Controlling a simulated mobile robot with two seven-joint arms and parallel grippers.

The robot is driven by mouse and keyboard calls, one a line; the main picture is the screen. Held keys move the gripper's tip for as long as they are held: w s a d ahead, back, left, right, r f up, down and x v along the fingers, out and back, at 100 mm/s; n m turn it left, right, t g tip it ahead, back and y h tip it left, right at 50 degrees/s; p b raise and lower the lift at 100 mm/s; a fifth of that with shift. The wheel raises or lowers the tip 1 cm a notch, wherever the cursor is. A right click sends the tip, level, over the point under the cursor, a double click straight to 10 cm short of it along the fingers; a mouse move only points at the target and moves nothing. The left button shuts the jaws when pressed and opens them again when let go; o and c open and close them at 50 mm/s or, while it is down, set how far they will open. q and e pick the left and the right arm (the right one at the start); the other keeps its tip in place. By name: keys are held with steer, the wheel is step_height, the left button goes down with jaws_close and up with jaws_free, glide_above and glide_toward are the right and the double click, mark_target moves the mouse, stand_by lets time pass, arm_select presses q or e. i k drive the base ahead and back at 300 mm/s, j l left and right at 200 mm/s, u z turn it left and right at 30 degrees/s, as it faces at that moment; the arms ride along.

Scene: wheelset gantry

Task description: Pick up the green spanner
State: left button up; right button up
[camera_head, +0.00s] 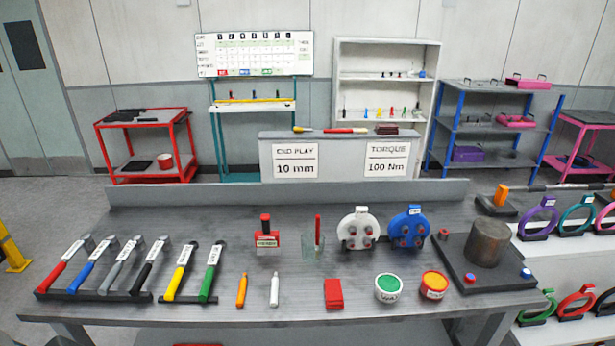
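The green spanner (209,273) is the rightmost tool in a row at the left of the grey workbench (300,215). Its green handle points toward the front edge and its grey head points to the back. The handle's lower end rests at a dark rack (187,300), next to the yellow-handled tool (180,273). Neither of my grippers shows in this view.
Red, blue, grey and black-handled tools (150,267) lie to the left. Bench space behind the tools is clear.

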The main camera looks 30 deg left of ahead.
mark_target(213, 260)
steer(key=u, duration=1.45)
steer(key=k+j, duration=0.05)
